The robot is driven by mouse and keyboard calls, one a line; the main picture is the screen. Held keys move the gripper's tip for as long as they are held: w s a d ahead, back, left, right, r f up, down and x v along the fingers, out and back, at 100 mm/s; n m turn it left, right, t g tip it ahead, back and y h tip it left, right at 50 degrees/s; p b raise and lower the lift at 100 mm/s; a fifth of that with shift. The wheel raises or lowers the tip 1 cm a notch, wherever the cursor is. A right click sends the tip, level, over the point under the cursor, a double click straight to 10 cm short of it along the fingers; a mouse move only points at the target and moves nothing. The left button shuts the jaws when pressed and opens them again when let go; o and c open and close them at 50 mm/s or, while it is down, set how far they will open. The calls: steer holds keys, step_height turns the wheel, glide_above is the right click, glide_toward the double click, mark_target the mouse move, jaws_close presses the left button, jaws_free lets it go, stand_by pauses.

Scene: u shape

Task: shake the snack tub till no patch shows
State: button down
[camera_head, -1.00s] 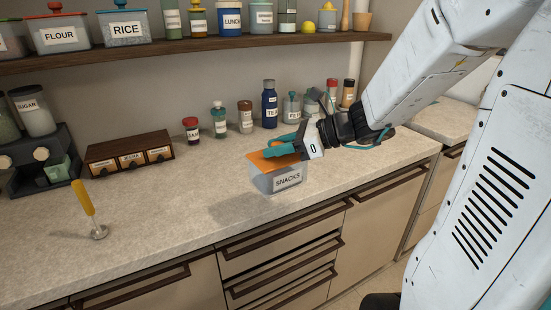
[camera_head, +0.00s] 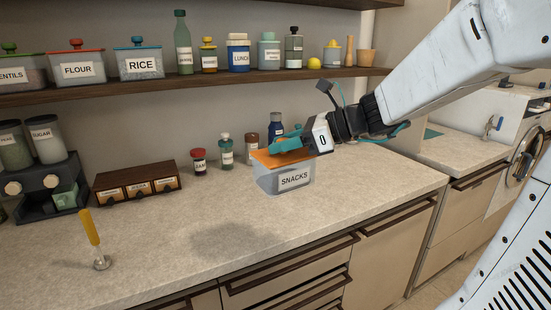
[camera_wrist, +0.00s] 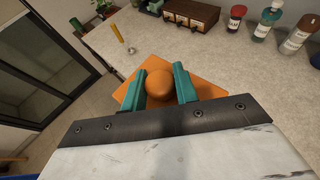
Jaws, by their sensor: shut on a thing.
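The snack tub (camera_head: 285,178) is a grey see-through box with an orange lid and a white SNACKS label on its front. It hangs above the counter, about upright, with its shadow on the counter below left. My gripper (camera_head: 287,143) is above the lid, its teal fingers shut on the lid's round orange knob. In the wrist view my gripper (camera_wrist: 160,88) has a finger on each side of the knob, and the orange lid (camera_wrist: 205,90) spreads below. The tub's contents and any patch cannot be made out.
Jars, including a red-capped one (camera_head: 198,160) and a dark blue one (camera_head: 276,126), stand at the wall behind the tub. A wooden drawer box (camera_head: 137,182) and a yellow-handled tool (camera_head: 92,235) are to the left. The shelf (camera_head: 220,80) hangs above.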

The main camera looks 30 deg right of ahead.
mark_target(284, 171)
steer(key=f, duration=0.7)
steer(key=shift+w+d+f, duration=0.2)
steer(key=shift+w, duration=0.05)
steer(key=shift+r, duration=0.3)
steer(key=shift+s+a+r, duration=0.1)
steer(key=shift+s+a, duration=0.1)
steer(key=shift+w+d, duration=0.1)
